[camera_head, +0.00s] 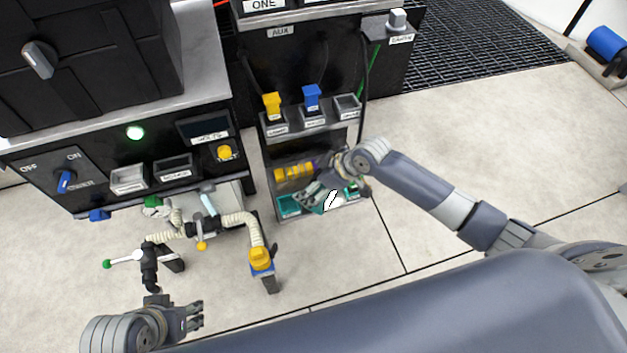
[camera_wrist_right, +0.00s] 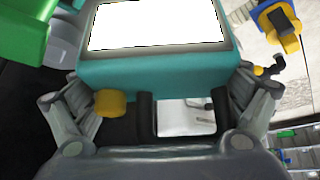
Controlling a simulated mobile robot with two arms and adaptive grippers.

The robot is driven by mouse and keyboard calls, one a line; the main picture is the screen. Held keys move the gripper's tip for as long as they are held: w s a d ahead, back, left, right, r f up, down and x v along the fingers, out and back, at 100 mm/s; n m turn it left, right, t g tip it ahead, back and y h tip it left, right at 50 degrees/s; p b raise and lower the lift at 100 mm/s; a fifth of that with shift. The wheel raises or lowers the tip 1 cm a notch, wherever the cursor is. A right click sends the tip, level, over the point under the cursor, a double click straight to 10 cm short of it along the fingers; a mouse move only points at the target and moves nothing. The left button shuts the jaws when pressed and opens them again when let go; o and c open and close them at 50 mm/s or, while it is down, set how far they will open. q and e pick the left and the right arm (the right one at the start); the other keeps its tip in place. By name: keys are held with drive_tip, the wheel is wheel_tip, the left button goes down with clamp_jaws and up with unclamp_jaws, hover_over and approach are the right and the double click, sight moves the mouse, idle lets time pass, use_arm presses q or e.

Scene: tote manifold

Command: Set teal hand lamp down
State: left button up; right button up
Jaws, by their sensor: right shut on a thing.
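The teal hand lamp (camera_wrist_right: 155,70) has a bright white face and fills the upper middle of the right wrist view. My right gripper (camera_wrist_right: 155,100) is shut on it, with a finger on each side. In the head view the lamp (camera_head: 316,208) is at the lower shelf of the black rack, partly hidden by my right gripper (camera_head: 325,190). I cannot tell whether the lamp touches the shelf. My left gripper (camera_head: 197,316) is low at the left, open and empty, apart from the rack.
The rack's lower shelf (camera_head: 285,217) holds yellow items (camera_head: 293,172) at the back. Above it are a yellow plug (camera_head: 271,104) and a blue plug (camera_head: 312,97) in labelled slots. A hose manifold (camera_head: 190,228) stands left of the rack. Floor in front is clear.

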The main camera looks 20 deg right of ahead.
drive_tip(key=shift+f, duration=0.15)
drive_tip(key=o, duration=1.2)
